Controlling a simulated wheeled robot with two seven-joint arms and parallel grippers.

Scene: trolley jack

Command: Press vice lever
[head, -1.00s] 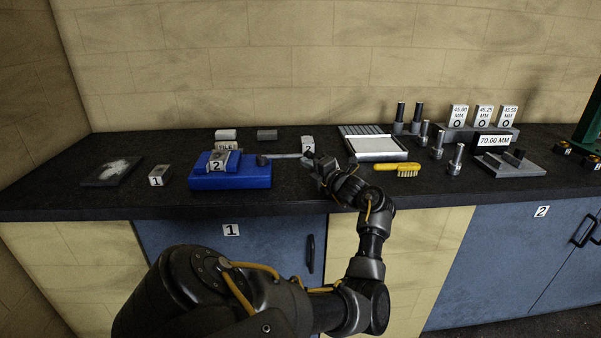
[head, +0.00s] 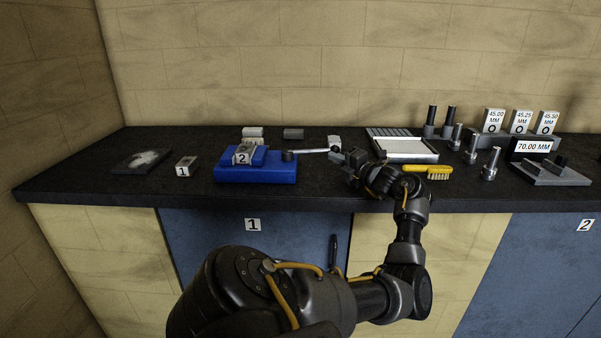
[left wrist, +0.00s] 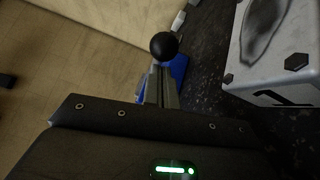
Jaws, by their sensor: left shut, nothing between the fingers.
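The blue vice (head: 256,171) sits on the dark bench, left of centre, with a grey block labelled 2 (head: 244,155) in it. Its light grey lever (head: 313,150) sticks out to the right. My left gripper (head: 345,156) is shut and empty at the lever's free end; I cannot tell whether they touch. In the left wrist view a black ball (left wrist: 164,46), apparently the lever's knob, shows just beyond the grey fingers (left wrist: 160,88), with part of the blue vice (left wrist: 180,68) behind. My right gripper is not in view.
A pale block (head: 334,142) stands just behind the lever end. A yellow brush (head: 428,172) and a pale tray (head: 405,157) lie right of the gripper. Block 1 (head: 182,168) and a dark plate (head: 141,161) lie left. The bench front between vice and gripper is clear.

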